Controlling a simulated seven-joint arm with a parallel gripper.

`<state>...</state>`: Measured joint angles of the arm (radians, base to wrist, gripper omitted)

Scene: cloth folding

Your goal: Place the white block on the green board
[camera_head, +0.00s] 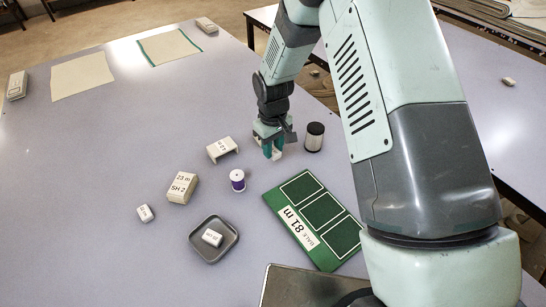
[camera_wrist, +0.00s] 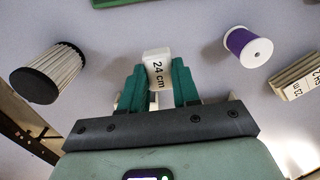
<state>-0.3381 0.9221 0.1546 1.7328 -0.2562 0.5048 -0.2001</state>
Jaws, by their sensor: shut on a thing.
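My gripper (camera_head: 272,146) is over the table, beyond the green board. In the wrist view my gripper (camera_wrist: 158,85) is shut on a white block (camera_wrist: 157,69) marked "24 cm", held between its two teal fingers. In the head view only a small part of this white block (camera_head: 277,155) shows under the fingers. The green board (camera_head: 316,220) lies on the table nearer the camera, with three outlined panels and a white label reading "BALE: 81 m". No block lies on it. Its edge shows at the top of the wrist view (camera_wrist: 120,2).
A black-capped cylinder (camera_head: 314,137) stands right of my gripper. A grey tray (camera_head: 214,240) holds a small white block (camera_head: 212,237); another small block (camera_head: 145,213) lies farther left.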

